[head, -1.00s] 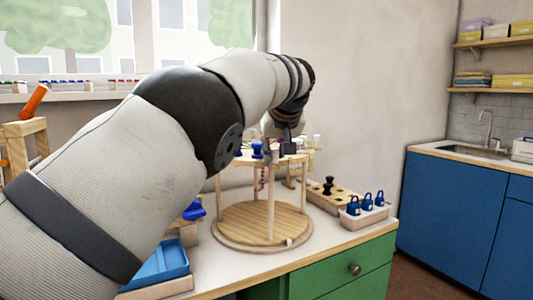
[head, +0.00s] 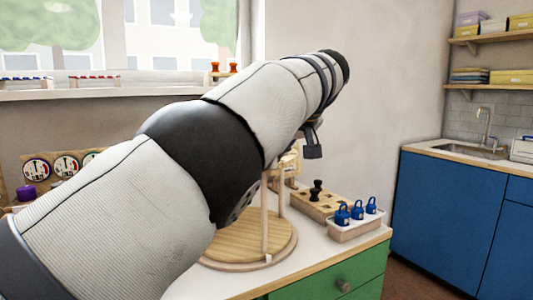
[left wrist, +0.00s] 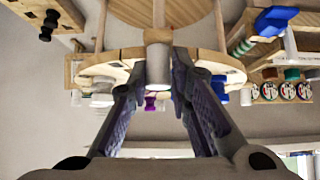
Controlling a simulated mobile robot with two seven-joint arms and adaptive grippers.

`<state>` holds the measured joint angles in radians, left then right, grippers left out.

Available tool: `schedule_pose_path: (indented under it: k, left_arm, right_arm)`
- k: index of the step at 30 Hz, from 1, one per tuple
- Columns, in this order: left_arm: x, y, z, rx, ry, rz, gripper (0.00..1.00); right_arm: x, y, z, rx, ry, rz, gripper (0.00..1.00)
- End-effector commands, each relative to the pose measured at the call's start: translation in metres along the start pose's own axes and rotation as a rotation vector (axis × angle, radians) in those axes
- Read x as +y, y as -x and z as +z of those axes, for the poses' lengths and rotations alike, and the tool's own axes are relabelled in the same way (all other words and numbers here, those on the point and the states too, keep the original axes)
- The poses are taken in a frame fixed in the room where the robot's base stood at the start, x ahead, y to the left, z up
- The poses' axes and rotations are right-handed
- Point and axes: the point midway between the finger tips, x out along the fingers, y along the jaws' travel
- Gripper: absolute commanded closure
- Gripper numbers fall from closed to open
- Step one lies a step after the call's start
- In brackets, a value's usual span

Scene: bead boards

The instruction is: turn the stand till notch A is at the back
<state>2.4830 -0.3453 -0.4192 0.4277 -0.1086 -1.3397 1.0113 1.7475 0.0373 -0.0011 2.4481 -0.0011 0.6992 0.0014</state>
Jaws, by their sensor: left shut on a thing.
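The round wooden stand (head: 285,247) is on the counter, its base and some posts visible in the head view. Its upper disc is largely behind my left arm there. In the left wrist view the disc's edge (left wrist: 102,72) crosses behind my fingers, with several pegs or knobs along it. My left gripper (left wrist: 158,66) is shut on a pale round post of the stand (left wrist: 158,36), which sits between its fingertips. In the head view this grip is hidden. I cannot read any notch letter, so I cannot tell where notch A is. My right gripper is not in view.
Right of the stand are a wooden block with a black peg (head: 316,190) and a tray of blue padlocks (head: 357,224). Round dials (head: 66,166) and a purple knob (head: 26,193) are at the left. A blue cabinet with a sink (head: 475,150) stands apart at the right.

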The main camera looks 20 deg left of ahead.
Motion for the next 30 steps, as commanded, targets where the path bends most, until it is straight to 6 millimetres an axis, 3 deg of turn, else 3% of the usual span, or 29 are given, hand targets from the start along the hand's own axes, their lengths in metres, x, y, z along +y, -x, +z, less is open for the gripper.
schedule_pose_path:
  k: [13,14,16,25,30]
  left_arm:
    - [0.0,-0.001,0.001,0.0,0.003,-0.003,1.0]
    - [0.0,-0.001,0.001,0.0,0.003,-0.003,0.74]
    - [0.0,-0.001,0.001,0.0,0.003,-0.003,0.62]
    - [0.001,0.003,0.001,0.001,0.002,-0.002,0.62]
    - [0.001,0.035,0.0,0.004,0.002,0.002,0.62]
  right_arm:
    - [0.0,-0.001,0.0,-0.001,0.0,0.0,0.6]
    - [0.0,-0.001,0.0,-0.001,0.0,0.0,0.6]
    - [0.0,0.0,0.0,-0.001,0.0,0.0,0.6]
    - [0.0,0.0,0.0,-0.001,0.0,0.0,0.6]
    - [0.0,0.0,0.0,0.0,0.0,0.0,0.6]
